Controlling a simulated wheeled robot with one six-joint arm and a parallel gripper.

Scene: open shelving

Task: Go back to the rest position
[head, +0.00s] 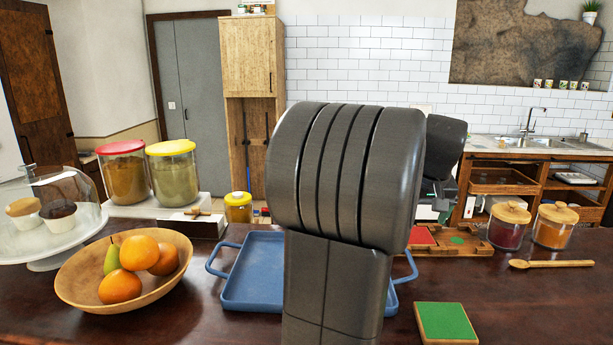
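My arm fills the middle of the head view, with a thick dark grey ribbed joint in front. Behind it on the right, my wrist and part of my gripper (438,192) show over the far side of the counter. The fingertips are mostly hidden by the arm, so I cannot tell whether they are open or hold anything. Below is a wooden board (468,247) with a red square (421,236) and a green round patch (457,240).
A blue tray (236,298) lies behind my arm. A fruit bowl (75,283), a glass-domed cake stand (70,250) and lidded jars stand left. Two spice jars (507,226) (553,228), a wooden spoon (552,264) and a green-topped block (446,322) lie right.

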